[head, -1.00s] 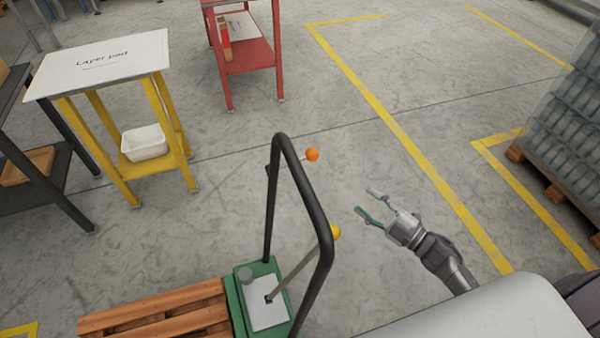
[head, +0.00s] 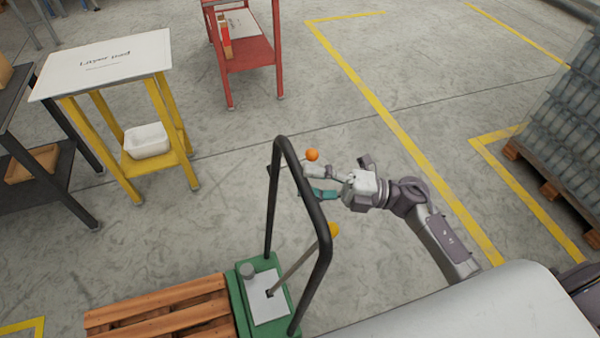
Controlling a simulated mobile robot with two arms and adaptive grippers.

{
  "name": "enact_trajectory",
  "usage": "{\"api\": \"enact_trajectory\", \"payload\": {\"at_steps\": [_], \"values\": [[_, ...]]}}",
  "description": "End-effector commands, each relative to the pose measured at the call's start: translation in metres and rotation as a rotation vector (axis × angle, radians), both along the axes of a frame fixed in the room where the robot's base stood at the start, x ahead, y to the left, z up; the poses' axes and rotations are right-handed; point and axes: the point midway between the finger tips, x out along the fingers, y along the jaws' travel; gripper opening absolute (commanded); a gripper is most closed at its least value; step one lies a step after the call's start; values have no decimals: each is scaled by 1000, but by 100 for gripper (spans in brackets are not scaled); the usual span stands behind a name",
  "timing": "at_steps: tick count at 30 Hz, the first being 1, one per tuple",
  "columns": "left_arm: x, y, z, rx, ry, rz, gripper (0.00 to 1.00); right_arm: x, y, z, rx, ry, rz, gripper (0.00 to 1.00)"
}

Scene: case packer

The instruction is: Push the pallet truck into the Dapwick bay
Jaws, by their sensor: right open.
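The pallet truck has a green body (head: 238,304) and a tall black hoop handle (head: 317,215), at the bottom centre of the head view. A grey lever with a yellow knob (head: 334,229) rises inside the hoop, and an orange knob (head: 312,155) sits near its upper right. A wooden pallet (head: 165,312) is at the truck's left. My right gripper (head: 312,182) is open, its fingers pointing left at the hoop's upper right side, just below the orange knob. I cannot tell whether it touches the handle. My left gripper is not in view. No Dapwick label is readable.
A yellow stand (head: 160,108) with a layer pad sign and a dark shelf (head: 55,185) are at left. A red stand (head: 250,57) is at the back. Yellow floor lines (head: 400,143) mark bays at right, by a loaded pallet (head: 536,170). The middle floor is clear.

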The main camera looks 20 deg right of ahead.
Motion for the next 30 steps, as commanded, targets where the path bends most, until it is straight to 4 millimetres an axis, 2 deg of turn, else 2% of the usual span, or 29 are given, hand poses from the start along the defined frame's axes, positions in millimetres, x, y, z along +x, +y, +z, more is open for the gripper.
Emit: {"api": "enact_trajectory", "payload": {"at_steps": [6, 16, 17, 25, 26, 30], "values": [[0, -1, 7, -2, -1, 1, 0, 8, 20, 5, 3, 1, -1, 52], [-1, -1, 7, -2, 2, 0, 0, 9, 23, 4, 0, 1, -1, 52], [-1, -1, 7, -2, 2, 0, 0, 9, 23, 4, 0, 1, -1, 48], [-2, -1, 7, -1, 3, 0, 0, 9, 23, 4, 1, 2, -1, 3], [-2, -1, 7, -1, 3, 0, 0, 9, 23, 4, 1, 2, -1, 0], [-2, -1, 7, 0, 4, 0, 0, 9, 23, 4, 1, 2, -1, 0]]}}
